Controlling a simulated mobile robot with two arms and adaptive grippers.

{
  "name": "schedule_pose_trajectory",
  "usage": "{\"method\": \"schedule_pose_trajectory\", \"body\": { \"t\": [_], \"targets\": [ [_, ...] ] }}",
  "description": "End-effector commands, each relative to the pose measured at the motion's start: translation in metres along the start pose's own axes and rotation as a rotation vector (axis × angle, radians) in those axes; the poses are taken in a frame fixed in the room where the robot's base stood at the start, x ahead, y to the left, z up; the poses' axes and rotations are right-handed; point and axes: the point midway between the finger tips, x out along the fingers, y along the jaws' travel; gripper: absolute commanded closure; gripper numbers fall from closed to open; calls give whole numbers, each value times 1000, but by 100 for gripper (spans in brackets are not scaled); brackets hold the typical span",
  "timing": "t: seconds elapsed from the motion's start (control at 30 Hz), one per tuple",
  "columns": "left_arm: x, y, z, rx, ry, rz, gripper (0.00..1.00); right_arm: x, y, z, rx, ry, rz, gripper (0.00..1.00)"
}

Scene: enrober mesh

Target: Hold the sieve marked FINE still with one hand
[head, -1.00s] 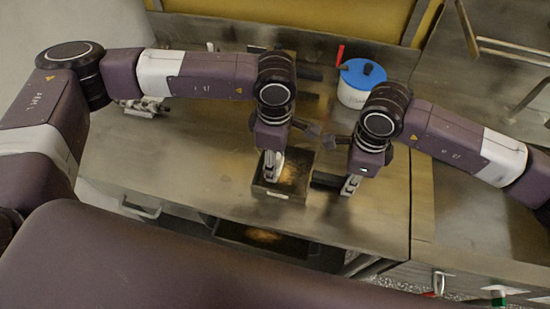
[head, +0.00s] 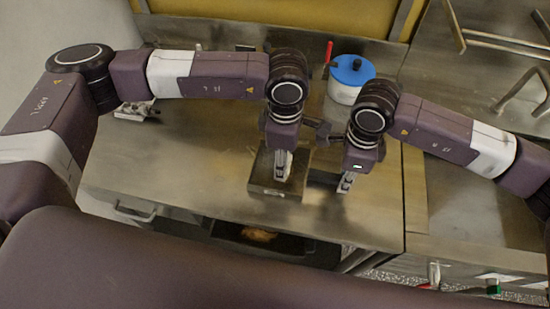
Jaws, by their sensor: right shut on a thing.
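A square, shallow sieve (head: 262,181) with a dark metal rim sits on the steel worktop, in the middle of the head view. A small pale plate is on its front wall, too small to read. A dark handle (head: 322,178) is at its right side. My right gripper (head: 346,183) points down at the handle's right end and is shut on it; the fingertips are partly hidden. My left gripper (head: 283,165) points down over the sieve's inside. Its fingers look close together, but I cannot tell whether they are shut or touch the mesh.
A dark tray (head: 300,250) with an orange-brown heap (head: 258,234) is below the worktop's front edge. A white tub with a blue lid (head: 350,72) and a red-handled tool (head: 328,54) stand behind my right arm.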

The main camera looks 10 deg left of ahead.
Motion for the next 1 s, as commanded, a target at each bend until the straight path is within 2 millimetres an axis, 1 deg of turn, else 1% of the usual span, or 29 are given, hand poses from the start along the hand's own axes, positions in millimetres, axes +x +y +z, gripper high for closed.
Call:
{"method": "schedule_pose_trajectory", "body": {
  "t": [0.03, 0.17, 0.4, 0.57, 0.83, 1.0],
  "targets": [
    [7, -8, 6, 15, -3, -14, 85, -7, 0, 14, -22, -30, -12, 100],
    [9, -9, 0, 14, 1, -18, 85, -8, -1, 14, -22, -32, -14, 100],
    [8, -9, -17, 11, 10, -20, 85, -9, -2, 14, -20, -31, -16, 100],
    [8, -8, -22, 8, 13, -20, 85, -9, -3, 13, -17, -29, -18, 100],
    [5, -7, -38, 5, 14, -18, 85, -8, -3, 10, -13, -25, -16, 100],
    [4, -6, -39, 6, 10, -15, 85, -6, -2, 9, -12, -21, -13, 100]
  ]
}}
